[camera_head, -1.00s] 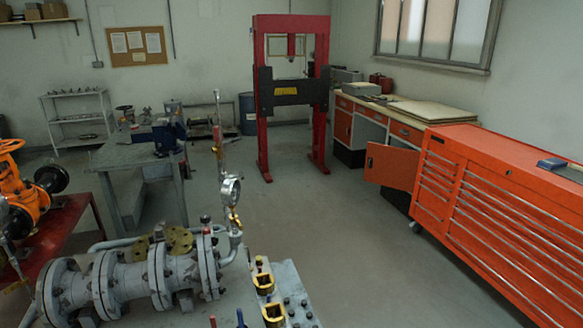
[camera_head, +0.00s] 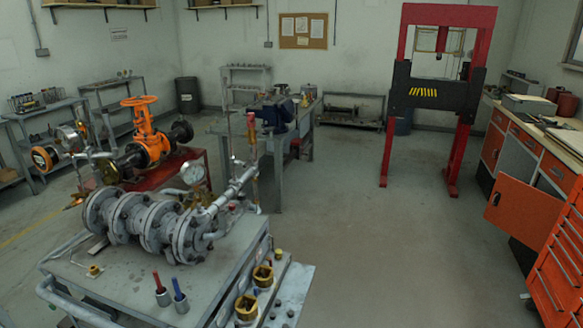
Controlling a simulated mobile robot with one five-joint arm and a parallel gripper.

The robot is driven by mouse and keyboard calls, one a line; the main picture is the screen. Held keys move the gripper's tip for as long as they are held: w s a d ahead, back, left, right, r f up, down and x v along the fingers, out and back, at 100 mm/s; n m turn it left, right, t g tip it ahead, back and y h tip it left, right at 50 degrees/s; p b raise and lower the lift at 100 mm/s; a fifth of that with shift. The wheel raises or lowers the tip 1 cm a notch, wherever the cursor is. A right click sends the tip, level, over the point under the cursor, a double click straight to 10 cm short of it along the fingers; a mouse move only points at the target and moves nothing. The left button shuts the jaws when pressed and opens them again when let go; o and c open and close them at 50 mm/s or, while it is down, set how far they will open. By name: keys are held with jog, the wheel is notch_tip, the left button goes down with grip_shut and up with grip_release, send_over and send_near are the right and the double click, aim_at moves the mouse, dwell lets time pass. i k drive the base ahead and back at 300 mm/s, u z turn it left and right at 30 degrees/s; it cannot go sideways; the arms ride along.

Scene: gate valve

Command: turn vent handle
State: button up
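A grey flanged valve body (camera_head: 145,222) lies on a grey metal cart (camera_head: 130,285) at lower left. A round pressure gauge (camera_head: 193,174) stands behind it. A thin upright fitting with red and orange parts (camera_head: 251,130) rises at its right end. A small red-topped part (camera_head: 231,208) is near that end, and a small brass fitting (camera_head: 93,270) is on the cart's left side. I cannot tell which part is the vent handle. My gripper is not in view.
An orange gate valve with handwheel (camera_head: 145,130) stands on a red table behind the cart. Red-handled (camera_head: 162,293) and blue-handled (camera_head: 179,297) tools stand on the cart. A red press (camera_head: 440,85) and orange cabinets (camera_head: 520,215) are at right. The middle floor is clear.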

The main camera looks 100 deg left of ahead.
aim_at(245, 164)
jog(key=z, duration=0.1)
jog(key=i, duration=0.6)
jog(key=u, duration=4.45)
jog(key=i, duration=1.05)
jog(key=z, duration=0.05)
